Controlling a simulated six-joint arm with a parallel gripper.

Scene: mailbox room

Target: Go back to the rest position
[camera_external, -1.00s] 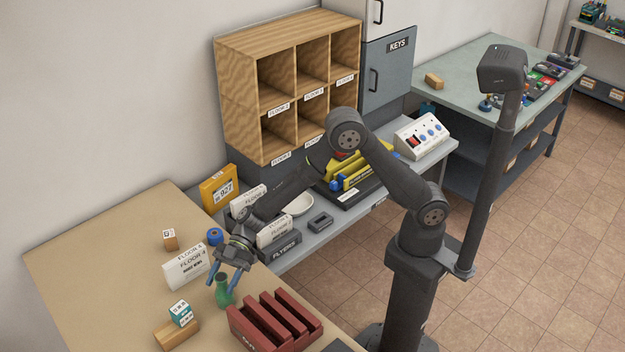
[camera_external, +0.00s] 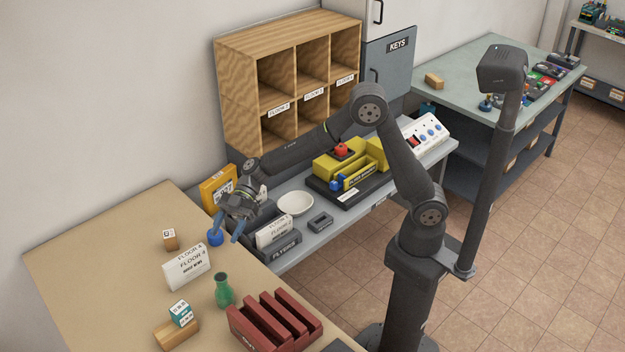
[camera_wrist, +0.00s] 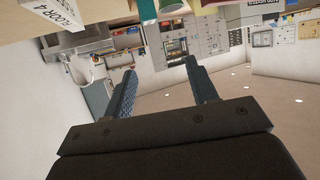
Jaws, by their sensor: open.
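My gripper (camera_external: 227,228) is open and empty, raised above the far right edge of the tan table (camera_external: 115,240) in the external view. The green vase (camera_external: 223,292) stands upright on the table, apart from my gripper. The wrist view looks out across the room, with the table edge along its top.
Beyond are a grey bench with flyers tray (camera_external: 282,250), white bowl (camera_external: 295,204), yellow machine (camera_external: 345,168) and wooden pigeonholes (camera_external: 288,70).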

